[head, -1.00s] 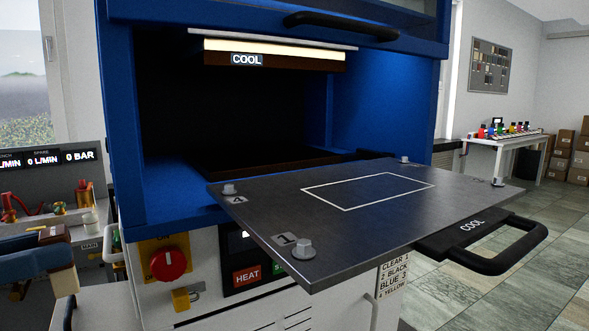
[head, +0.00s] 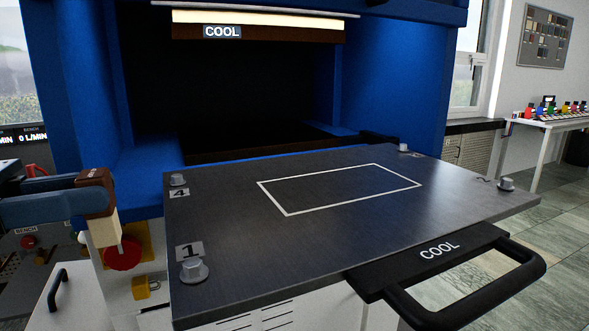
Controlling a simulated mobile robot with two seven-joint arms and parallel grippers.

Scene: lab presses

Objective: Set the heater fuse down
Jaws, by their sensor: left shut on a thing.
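My left gripper (head: 105,238) comes in from the left and points down, in front of the press's red knob and just left of the plate's near left corner. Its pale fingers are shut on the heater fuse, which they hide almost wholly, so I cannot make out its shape. The dark pulled-out plate (head: 330,235) carries a white outlined rectangle (head: 340,188) with nothing in it. My right gripper is not in view.
Corner posts stand on the plate, such as the one by label 1 (head: 194,271) and the one by label 4 (head: 178,180). A black handle (head: 500,290) marked COOL juts out at front right. The red knob (head: 123,256) sits below left. The blue press opening is behind.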

